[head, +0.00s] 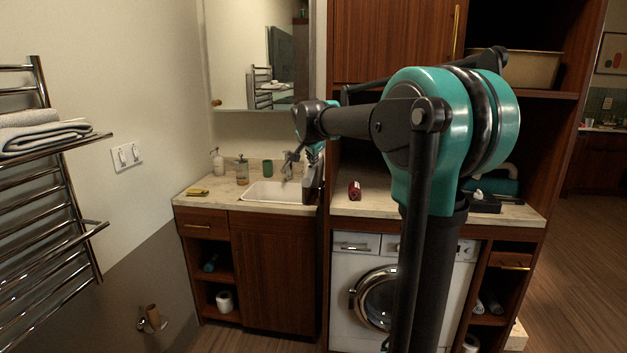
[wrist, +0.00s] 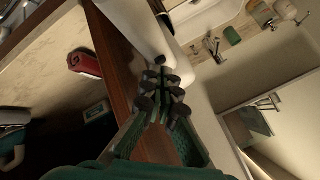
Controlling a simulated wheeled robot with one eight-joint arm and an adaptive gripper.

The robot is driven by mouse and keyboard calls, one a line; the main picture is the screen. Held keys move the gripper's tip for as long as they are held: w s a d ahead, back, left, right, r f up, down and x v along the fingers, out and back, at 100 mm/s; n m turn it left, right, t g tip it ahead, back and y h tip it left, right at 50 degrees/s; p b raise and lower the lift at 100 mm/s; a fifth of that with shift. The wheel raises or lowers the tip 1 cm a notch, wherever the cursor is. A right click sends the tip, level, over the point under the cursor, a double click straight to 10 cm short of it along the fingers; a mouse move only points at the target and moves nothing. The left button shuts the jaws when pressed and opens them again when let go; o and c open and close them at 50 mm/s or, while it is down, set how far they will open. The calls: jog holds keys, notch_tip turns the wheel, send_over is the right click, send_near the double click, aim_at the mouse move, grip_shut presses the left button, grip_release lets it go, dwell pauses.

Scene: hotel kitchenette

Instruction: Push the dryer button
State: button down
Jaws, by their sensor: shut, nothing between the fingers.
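The dryer is a white front-loading machine (head: 352,273) under the counter in the head view, with a round door (head: 376,299). Its white top panel (head: 357,243) shows left of my arm; the arm hides part of the front, and I cannot make out which button is meant. My gripper (head: 311,182) is up and left of the dryer, near the wood partition by the sink. In the wrist view my gripper (wrist: 163,90) has its fingers together with nothing held. The dryer is not clearly recognisable in the wrist view.
A sink (head: 270,193) with a faucet (head: 288,166) and green cup (head: 267,167) lies left of the partition. A red object (head: 354,191) sits on the right counter; it also shows in the wrist view (wrist: 84,64). A towel rack (head: 68,200) stands at left.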

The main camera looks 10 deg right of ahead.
jog(key=shift+r, duration=0.3)
notch_tip(320, 180, up, 6)
dwell(0.7)
jog(key=s+d+f+n+g+y, duration=0.1)
jog(key=s+f+n, duration=0.4)
jog(key=s+f, duration=1.4)
jog(key=s+d+f+n+g+y, duration=0.1)
jog(key=s+f+n, duration=0.5)
jog(key=s+f, duration=1.3)
jog(key=s+d+g, duration=0.1)
jog(key=g, duration=0.1)
jog(key=shift+d+f+g, duration=0.2)
jog(key=shift+d+g, duration=0.1)
jog(key=shift+d, duration=0.05)
